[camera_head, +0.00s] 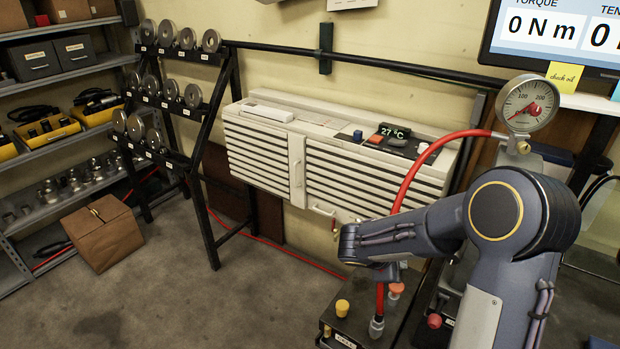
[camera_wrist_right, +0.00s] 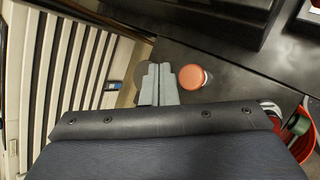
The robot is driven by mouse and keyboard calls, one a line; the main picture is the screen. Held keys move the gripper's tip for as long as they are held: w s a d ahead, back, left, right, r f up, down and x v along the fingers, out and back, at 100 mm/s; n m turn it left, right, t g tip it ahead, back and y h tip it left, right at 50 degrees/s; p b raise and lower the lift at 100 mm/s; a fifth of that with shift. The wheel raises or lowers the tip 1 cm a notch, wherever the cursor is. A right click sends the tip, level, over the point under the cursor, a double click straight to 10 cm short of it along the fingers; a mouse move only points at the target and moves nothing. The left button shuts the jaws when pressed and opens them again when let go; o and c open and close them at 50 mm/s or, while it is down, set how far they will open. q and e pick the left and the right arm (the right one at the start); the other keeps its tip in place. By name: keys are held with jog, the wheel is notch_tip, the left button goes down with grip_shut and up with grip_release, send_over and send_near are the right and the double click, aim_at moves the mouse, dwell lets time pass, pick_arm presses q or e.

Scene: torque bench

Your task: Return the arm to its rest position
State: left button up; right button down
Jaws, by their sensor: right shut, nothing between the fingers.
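My right arm (camera_head: 500,215) enters at the lower right of the head view and bends left at a dark elbow with a gold ring. Its wrist end is over the dark bench, in front of the white louvred unit. My right gripper (camera_wrist_right: 158,84) shows in the wrist view with its two grey fingers together and nothing between them. In the head view the gripper is mostly hidden under the wrist. An orange round knob (camera_wrist_right: 192,77) is just right of the fingertips in the wrist view; it also shows in the head view (camera_head: 396,288). My left gripper is out of view.
The white louvred unit (camera_head: 255,150) stands along the wall. A red hose (camera_head: 420,165) runs from a gauge (camera_head: 527,103) down behind my arm. A yellow knob (camera_head: 342,308) is on the bench. A weight rack (camera_head: 165,90) and shelves are at left.

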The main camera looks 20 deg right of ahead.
jog(key=s+a+r+m+t+y, duration=0.1)
jog(key=s+a+r+m+y, duration=0.3)
jog(key=s, duration=0.7)
jog(key=s+a+r+m+t+y, duration=0.2)
jog(key=s+a+r+m+y, duration=0.3)
jog(key=s+a+m+y, duration=0.3)
jog(key=s+a+m, duration=0.1)
jog(key=s+a, duration=0.2)
jog(key=a, duration=0.2)
jog(key=shift+s+m+y, duration=0.15)
jog(key=shift+m+y, duration=0.15)
jog(key=shift+y, duration=0.1)
jog(key=shift+d+r+t, duration=0.1)
jog(key=shift+t, duration=0.2)
